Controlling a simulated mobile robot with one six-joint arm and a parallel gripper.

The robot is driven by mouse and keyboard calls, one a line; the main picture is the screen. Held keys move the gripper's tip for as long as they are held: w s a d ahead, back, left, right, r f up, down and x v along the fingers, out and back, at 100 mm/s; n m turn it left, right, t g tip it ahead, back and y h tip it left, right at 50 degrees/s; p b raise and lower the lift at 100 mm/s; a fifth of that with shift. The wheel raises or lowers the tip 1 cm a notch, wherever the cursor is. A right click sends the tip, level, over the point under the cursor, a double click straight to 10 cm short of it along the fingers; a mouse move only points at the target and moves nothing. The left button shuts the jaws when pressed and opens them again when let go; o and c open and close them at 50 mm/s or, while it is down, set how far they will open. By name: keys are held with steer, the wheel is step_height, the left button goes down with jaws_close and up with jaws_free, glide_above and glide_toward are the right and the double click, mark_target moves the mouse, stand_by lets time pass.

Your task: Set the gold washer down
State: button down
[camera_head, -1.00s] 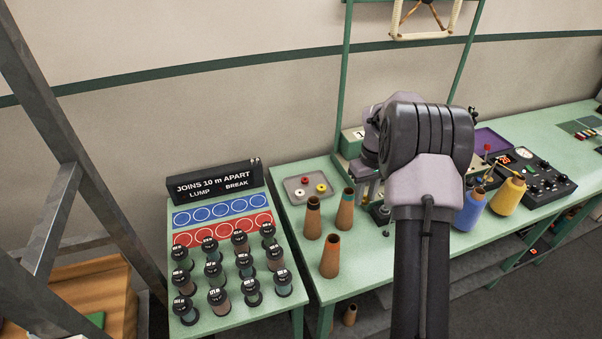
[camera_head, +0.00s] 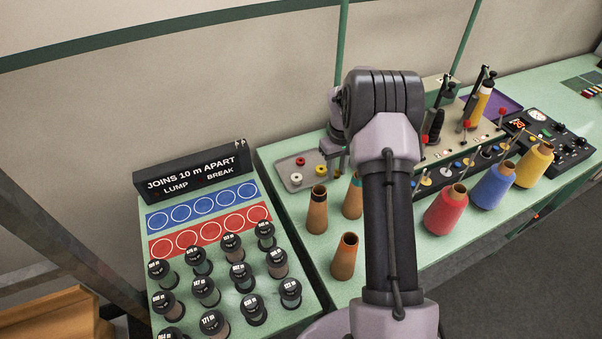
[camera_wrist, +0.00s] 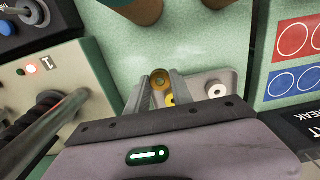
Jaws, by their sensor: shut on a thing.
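The gold washer (camera_wrist: 160,78) is a brownish-gold ring held between the fingertips of my gripper (camera_wrist: 161,88) in the wrist view. In the head view my gripper (camera_head: 336,166) is at the right end of a small grey tray (camera_head: 311,182), partly hidden by my arm. The tray also shows in the wrist view (camera_wrist: 228,78), below and beside the fingers. It holds a red washer (camera_head: 300,161), a white washer (camera_head: 296,178) and a yellow washer (camera_head: 320,170). I cannot tell the washer's exact height above the tray.
Brown cones (camera_head: 345,257) stand in front of the tray. Red (camera_head: 446,210), blue (camera_head: 494,186) and yellow (camera_head: 534,165) yarn cones stand to the right. A side table (camera_head: 290,318) with several labelled bobbins is at left. A control panel box (camera_wrist: 60,75) is close to the gripper.

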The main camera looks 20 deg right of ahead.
steer(key=b, duration=0.2)
glide_above(292, 173)
steer(key=shift+s+d+f, duration=0.1)
steer(key=shift+s+f, duration=0.1)
steer(key=shift+f, duration=0.5)
step_height(292, 173, down, 4)
steer(key=shift+w+r+b, duration=0.15)
steer(key=shift+r+b, duration=0.05)
steer(key=shift+b, duration=0.3)
steer(key=shift+r, duration=0.1)
steer(key=c, duration=1.6)
jaws_free()
steer(key=shift+f, duration=0.2)
steer(key=o, duration=0.5)
